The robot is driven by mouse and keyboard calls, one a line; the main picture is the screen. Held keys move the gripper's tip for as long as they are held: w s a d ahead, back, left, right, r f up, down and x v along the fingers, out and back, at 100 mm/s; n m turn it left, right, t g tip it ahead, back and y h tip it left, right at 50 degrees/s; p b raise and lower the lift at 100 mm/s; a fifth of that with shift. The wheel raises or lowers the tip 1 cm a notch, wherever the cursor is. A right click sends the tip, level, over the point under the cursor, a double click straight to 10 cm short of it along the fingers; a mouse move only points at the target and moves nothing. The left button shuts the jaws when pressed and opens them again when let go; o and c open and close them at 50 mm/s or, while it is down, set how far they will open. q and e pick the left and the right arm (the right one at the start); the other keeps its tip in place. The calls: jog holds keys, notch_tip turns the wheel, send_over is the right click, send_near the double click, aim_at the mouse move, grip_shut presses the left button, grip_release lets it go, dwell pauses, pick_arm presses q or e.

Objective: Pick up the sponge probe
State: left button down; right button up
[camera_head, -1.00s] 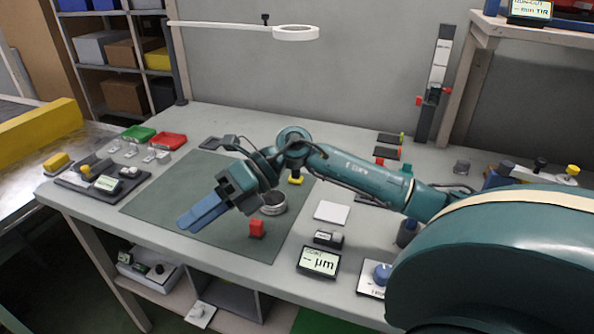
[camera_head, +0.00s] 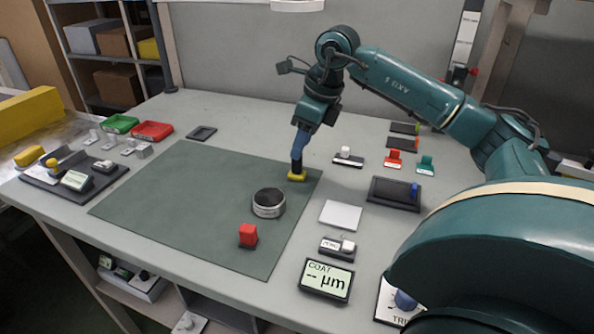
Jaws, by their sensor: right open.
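The sponge probe looks to be the small piece with a yellow base (camera_head: 297,176) and a dark upper part, standing near the back right edge of the green mat (camera_head: 160,200). My right gripper (camera_head: 299,150) points down directly over it, with its blue fingers at the dark upper part. The jaws are open. Whether the fingers touch it or stand around it I cannot tell, as they overlap in this view. My left gripper is not in view.
A round metal-rimmed pan (camera_head: 268,203) and a red block (camera_head: 248,235) stand on the mat nearby. A white plate (camera_head: 340,215), a coat gauge display (camera_head: 326,279) and a dark tray (camera_head: 394,194) lie to the right. The mat's left part is clear.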

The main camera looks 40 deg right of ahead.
aim_at(295, 172)
jog(key=x, duration=0.6)
jog(key=shift+a+b, duration=0.1)
jog(key=shift+b, duration=0.3)
jog(key=shift+r, duration=0.15)
jog(key=c, duration=0.9)
